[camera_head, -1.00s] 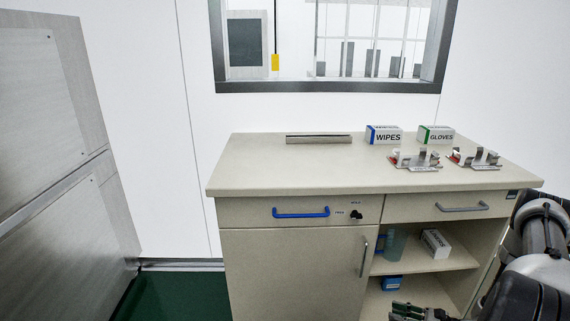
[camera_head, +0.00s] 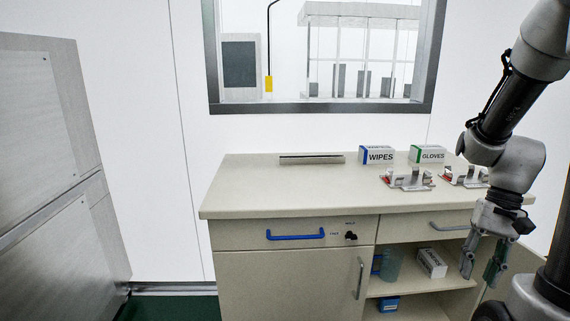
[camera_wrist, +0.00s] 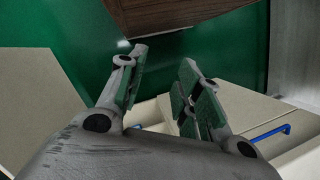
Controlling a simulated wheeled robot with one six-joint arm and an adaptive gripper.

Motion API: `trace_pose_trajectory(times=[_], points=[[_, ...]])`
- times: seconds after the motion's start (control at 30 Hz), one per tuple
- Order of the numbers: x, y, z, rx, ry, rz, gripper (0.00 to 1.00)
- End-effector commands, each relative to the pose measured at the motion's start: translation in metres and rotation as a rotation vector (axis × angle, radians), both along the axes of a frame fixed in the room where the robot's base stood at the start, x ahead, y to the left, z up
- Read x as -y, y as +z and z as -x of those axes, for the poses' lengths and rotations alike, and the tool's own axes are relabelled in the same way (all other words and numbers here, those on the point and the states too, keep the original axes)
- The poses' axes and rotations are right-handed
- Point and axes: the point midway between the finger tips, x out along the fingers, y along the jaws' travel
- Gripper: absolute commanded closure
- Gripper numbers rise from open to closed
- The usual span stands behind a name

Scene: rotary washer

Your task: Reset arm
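My gripper (camera_head: 482,270) hangs at the right in the head view, in front of the open shelf side of the cabinet, with its fingers pointing down. Its two fingers are apart with nothing between them. In the wrist view my gripper (camera_wrist: 160,85) also shows apart and empty, above the green floor (camera_wrist: 75,25). My arm rises bent along the right edge of the head view, in front of the counter's right end.
The beige cabinet (camera_head: 295,285) has a countertop (camera_head: 250,190) with a wipes box (camera_head: 377,155), a gloves box (camera_head: 428,154) and metal fixtures (camera_head: 408,180). Shelves hold a white box (camera_head: 432,263) and a blue box (camera_head: 388,304). Metal panels (camera_head: 45,150) stand left.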

Motion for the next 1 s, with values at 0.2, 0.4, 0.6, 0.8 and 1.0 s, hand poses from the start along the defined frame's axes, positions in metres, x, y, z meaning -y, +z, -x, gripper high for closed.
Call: trace_pose_trajectory(times=[0.2, 0.4, 0.6, 0.8, 1.0], points=[[-0.009, 0.064, 0.020, 0.220, 0.214, 0.170, 0.66], [-0.028, 0.109, 0.037, 0.440, 0.332, 0.252, 0.66], [-0.045, 0.143, 0.039, 0.618, 0.393, 0.276, 0.66], [-0.053, 0.149, 0.038, 0.653, 0.428, 0.270, 0.66], [-0.053, 0.149, 0.038, 0.651, 0.426, 0.270, 0.66]])
